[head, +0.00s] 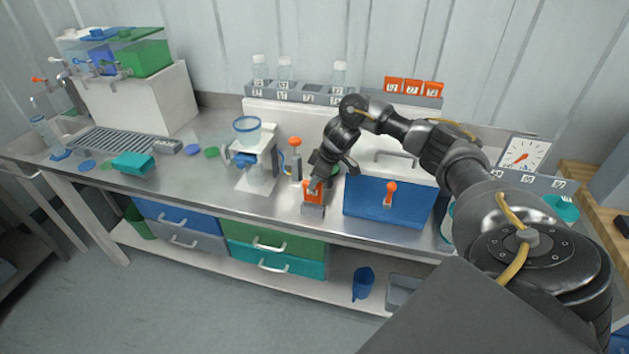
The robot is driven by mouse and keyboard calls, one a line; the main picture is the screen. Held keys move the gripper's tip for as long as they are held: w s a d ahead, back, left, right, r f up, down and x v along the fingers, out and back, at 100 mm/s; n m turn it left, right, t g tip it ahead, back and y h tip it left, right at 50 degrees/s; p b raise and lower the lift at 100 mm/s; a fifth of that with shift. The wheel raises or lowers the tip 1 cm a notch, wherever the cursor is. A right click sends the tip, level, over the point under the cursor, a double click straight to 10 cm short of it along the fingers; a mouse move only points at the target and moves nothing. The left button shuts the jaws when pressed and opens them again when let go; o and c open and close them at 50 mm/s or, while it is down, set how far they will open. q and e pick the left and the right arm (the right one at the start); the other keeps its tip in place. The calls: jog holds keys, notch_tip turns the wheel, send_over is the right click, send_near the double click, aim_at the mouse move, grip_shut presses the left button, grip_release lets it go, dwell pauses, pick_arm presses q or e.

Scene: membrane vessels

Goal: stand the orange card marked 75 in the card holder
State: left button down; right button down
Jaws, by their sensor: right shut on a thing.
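My right gripper (318,183) reaches down to the front middle of the bench and is shut on an orange card (313,192). The card is upright, right at a small grey block (313,210) near the bench's front edge. I cannot tell whether the card sits in the block or just above it; the fingers partly cover it, and its number is too small to read. Three more orange cards (413,87) stand in a grey rack (400,99) at the back. My left gripper is not in view.
A blue panel (360,200) with an orange-knobbed handle stands just right of the gripper. An orange-topped grey post (296,165) and a white stand with a blue-rimmed vessel (247,130) are to the left. Capped bottles (285,70) stand in a back rack.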

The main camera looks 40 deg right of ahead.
aim_at(315, 189)
jog(key=shift+f+b, duration=1.85)
jog(key=shift+f, duration=0.6)
jog(key=shift+f+p, duration=0.25)
jog(key=shift+p, duration=0.15)
jog(key=c, duration=1.3)
grip_release()
jog(key=shift+o, duration=0.2)
